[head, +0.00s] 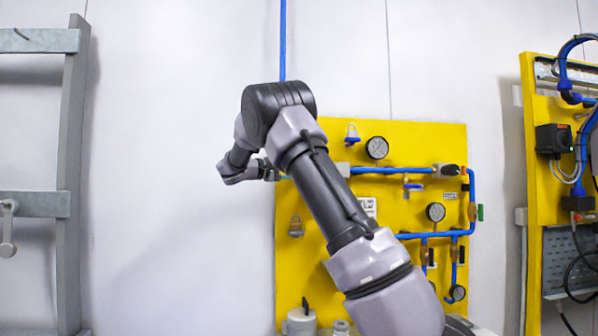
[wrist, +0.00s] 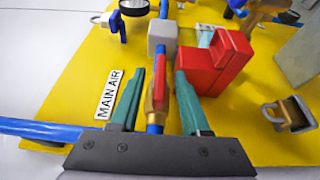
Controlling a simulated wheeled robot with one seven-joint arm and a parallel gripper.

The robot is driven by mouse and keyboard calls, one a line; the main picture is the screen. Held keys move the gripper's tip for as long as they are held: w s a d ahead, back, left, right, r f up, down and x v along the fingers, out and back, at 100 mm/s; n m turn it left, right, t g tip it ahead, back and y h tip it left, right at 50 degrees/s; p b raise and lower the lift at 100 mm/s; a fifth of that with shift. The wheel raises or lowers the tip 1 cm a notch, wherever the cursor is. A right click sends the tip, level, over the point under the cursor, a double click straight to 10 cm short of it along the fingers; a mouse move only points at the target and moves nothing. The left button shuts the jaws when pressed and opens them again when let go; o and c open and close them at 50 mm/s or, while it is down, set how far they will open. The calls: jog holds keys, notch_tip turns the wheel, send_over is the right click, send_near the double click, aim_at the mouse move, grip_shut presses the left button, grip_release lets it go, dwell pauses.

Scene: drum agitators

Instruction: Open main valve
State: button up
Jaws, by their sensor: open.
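The main valve (wrist: 158,90) shows in the wrist view as a brass body with a narrow red handle, in line with a blue pipe next to a "MAIN AIR" label (wrist: 109,93). My gripper (wrist: 160,75) is open, with one teal finger on each side of the valve and its handle. I cannot tell whether either finger touches it. In the head view my gripper (head: 271,171) is at the yellow panel's left edge, largely hidden by my wrist. The valve cannot be made out there.
A red block (wrist: 213,66) sits close to the right finger. A padlock (wrist: 290,114) hangs further right, and a gauge (wrist: 117,24) is at the upper left. The yellow panel (head: 330,270) carries blue pipes and gauges. A grey ladder-like frame (head: 72,180) stands at far left.

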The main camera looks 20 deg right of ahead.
jog(key=s+a, duration=0.2)
jog(key=a, duration=0.8)
jog(key=shift+a+f, duration=0.1)
